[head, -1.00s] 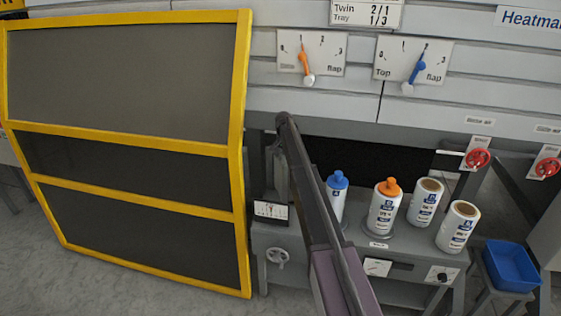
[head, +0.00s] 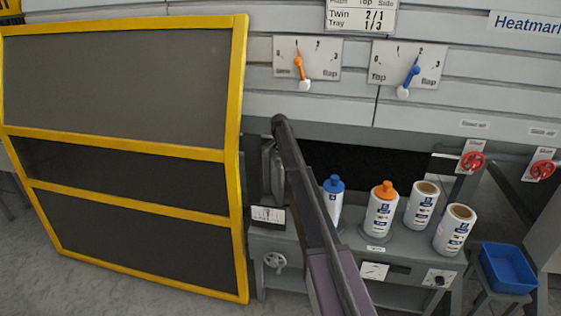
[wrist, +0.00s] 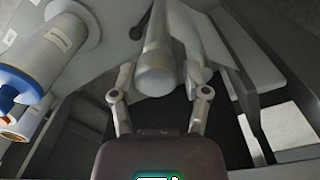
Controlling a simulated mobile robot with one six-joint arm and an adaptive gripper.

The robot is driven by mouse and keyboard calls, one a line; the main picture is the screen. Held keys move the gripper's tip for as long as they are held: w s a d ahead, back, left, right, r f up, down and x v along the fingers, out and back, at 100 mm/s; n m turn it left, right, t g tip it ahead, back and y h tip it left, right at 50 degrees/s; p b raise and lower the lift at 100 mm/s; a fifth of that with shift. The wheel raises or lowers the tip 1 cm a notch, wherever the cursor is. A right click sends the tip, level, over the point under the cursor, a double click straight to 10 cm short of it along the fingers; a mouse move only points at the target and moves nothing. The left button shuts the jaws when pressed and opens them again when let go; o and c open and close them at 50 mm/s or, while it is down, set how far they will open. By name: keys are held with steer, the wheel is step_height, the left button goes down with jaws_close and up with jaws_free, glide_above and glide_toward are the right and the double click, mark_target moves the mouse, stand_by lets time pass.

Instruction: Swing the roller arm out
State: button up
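The roller arm shows in the wrist view as a pale grey roller (wrist: 157,62) with another grey bar close on its right. In the head view a grey upright part (head: 268,172), apparently the same assembly, stands left of my arm and is partly hidden. My gripper (wrist: 160,78) is open in the wrist view, with one finger on each side of the roller's near end. Whether either finger touches it cannot be told. In the head view my own arm hides the gripper.
A yellow-framed dark guard panel (head: 236,150) stands at left. Right of my arm, a blue-capped bottle (head: 332,205), an orange-capped bottle (head: 382,212) and two white rolls stand on a grey bench. A blue bin (head: 508,268) and red valve wheels (head: 473,163) are farther right.

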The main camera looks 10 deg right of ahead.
steer(key=shift+o, duration=1.2)
steer(key=shift+w+a, duration=0.1)
steer(key=shift+w, duration=0.1)
steer(key=shift+s, duration=0.1)
